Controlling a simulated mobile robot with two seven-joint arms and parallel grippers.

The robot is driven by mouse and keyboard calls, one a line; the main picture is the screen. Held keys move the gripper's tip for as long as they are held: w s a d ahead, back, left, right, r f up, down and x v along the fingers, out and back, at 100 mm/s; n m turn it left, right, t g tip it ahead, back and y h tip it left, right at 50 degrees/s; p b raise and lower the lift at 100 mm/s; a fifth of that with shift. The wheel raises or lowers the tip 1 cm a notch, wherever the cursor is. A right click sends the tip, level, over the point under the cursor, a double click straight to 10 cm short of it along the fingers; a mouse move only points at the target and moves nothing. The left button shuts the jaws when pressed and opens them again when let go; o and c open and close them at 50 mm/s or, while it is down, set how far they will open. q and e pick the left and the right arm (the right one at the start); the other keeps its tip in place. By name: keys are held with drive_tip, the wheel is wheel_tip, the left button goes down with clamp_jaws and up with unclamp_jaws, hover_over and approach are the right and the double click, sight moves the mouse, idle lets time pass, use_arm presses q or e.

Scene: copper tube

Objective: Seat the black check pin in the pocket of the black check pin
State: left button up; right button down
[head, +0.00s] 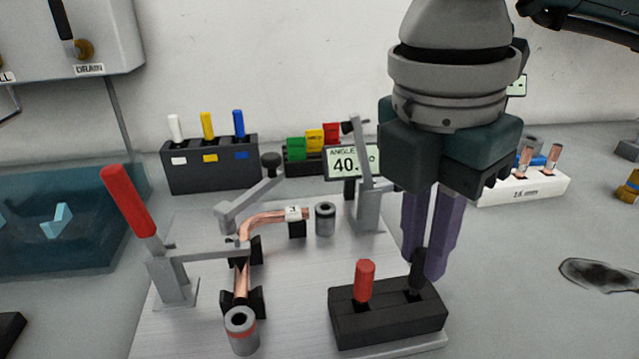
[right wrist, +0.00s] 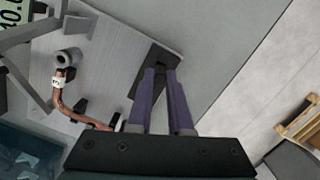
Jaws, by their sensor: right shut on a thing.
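The black check pin (head: 416,272) stands upright at the right end of a dark block (head: 388,326); its lower end meets the block's top at the pocket, and how deep it sits I cannot tell. My right gripper (head: 425,262) comes down from above with its purple fingers shut on the pin. In the right wrist view, the fingertips (right wrist: 161,72) reach the block (right wrist: 146,81), and the pin is hidden between them. A red pin (head: 364,281) stands in the block's left end. My left gripper is not in view.
A bent copper tube (head: 242,262) lies in a clamp fixture with a red-handled lever (head: 128,200) on the metal plate left of the block. Grey collars (head: 325,219) stand nearby. A white tube rack (head: 524,189) is behind right. The table right of the block is mostly clear.

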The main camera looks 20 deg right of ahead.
drive_tip(key=shift+f, duration=0.2)
drive_tip(key=c, duration=0.8)
unclamp_jaws()
drive_tip(key=shift+c, duration=0.2)
drive_tip(key=shift+r, duration=0.35)
wheel_tip(320, 180, up, 12)
drive_tip(key=a+p, duration=0.1)
drive_tip(key=shift+a+f, duration=0.15)
drive_tip(key=shift+a, duration=0.05)
drive_tip(key=shift+s, duration=0.15)
